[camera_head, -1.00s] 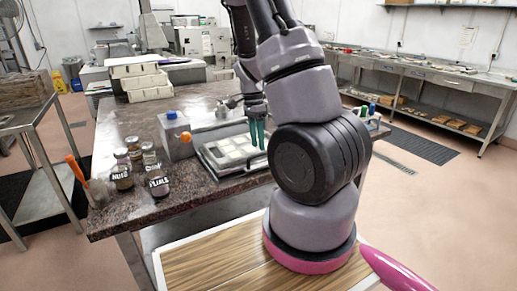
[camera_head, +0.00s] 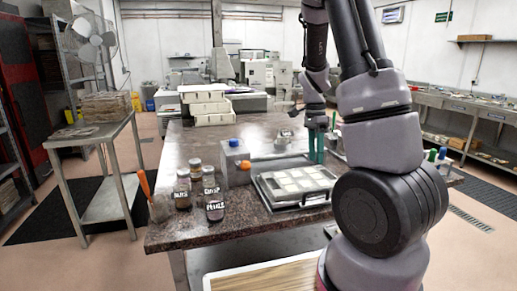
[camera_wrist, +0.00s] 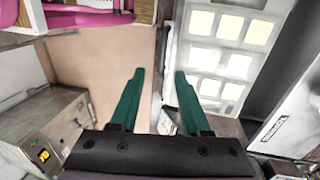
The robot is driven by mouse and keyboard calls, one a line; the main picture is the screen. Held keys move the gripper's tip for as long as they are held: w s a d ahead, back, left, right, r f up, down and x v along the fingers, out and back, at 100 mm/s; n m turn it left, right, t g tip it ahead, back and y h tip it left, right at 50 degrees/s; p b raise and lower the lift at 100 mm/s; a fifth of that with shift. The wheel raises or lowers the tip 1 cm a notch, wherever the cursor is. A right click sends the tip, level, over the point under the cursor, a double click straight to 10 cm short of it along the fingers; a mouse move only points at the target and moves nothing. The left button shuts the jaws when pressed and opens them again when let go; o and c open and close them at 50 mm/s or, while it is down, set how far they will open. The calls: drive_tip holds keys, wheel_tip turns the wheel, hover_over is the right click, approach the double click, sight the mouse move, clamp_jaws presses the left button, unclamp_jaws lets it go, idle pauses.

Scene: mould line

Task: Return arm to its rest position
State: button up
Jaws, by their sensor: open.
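My gripper (camera_head: 317,148) has green fingers that point down above the back right part of the mould tray in the head view. In the wrist view the two green fingers (camera_wrist: 157,98) are apart with nothing between them. My grey arm rises on the right of the head view and bends down to the gripper. The mould tray (camera_head: 294,206), with pale square cavities, lies on the dark stone table (camera_head: 180,237). Part of it shows at the upper right of the wrist view (camera_wrist: 196,57).
A box with a blue knob (camera_head: 234,160) stands left of the tray. Several labelled jars (camera_head: 214,206) and an orange-handled tool (camera_head: 144,184) stand near the table's left edge. White stacked boxes (camera_head: 206,108) stand behind. A metal cart (camera_head: 119,196) is at left, with open floor between.

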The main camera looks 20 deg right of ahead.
drive_tip(key=s+a+r+n+t+y, duration=0.1)
drive_tip(key=s+a+r+n+t, duration=0.3)
drive_tip(key=r, duration=0.7)
drive_tip(key=s+a+r+n+t+y, duration=0.1)
drive_tip(key=s+a+r+n+t, duration=0.4)
drive_tip(key=s+a+r+n, duration=0.4)
wheel_tip(320, 180, up, 3)
drive_tip(key=shift+s+n, duration=0.3)
drive_tip(key=shift+s, duration=0.6)
